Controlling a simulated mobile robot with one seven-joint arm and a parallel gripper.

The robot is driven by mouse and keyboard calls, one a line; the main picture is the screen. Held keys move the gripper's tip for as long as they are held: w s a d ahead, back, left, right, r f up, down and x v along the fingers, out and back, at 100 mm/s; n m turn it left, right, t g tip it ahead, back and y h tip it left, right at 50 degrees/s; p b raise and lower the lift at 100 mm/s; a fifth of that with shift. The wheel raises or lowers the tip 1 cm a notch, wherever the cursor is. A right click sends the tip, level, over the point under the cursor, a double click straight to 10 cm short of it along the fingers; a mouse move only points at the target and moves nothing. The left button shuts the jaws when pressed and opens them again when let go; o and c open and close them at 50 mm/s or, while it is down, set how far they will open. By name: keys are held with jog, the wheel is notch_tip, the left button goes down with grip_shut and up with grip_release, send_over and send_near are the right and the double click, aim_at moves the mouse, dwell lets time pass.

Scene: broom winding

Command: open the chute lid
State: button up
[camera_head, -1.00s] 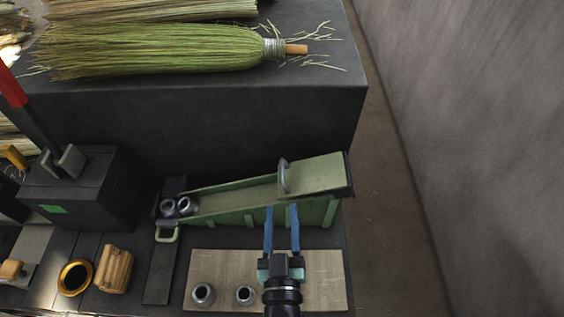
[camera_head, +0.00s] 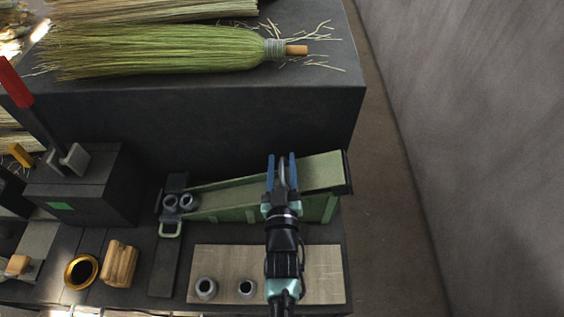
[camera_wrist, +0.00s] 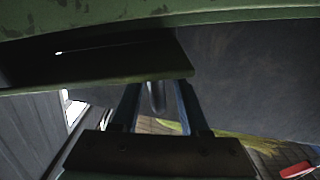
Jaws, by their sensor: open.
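The green chute (camera_head: 235,214) slopes down to the left on the bench. A pale green panel, seemingly its lid (camera_head: 322,168), covers the upper right part and looks closed. A grey upright handle (camera_head: 283,178) stands at the panel's left edge. My gripper (camera_head: 281,157) is open over the chute, with its two blue fingers on either side of the handle. My gripper hides part of the chute.
Two grey collars (camera_head: 179,202) sit at the chute's lower end. Two more collars (camera_head: 206,289) stand on a wooden board (camera_head: 322,275) in front. A dark block (camera_head: 240,120) with a green broom (camera_head: 160,50) rises behind. The floor at right (camera_head: 390,200) is clear.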

grip_shut()
dwell(1.4)
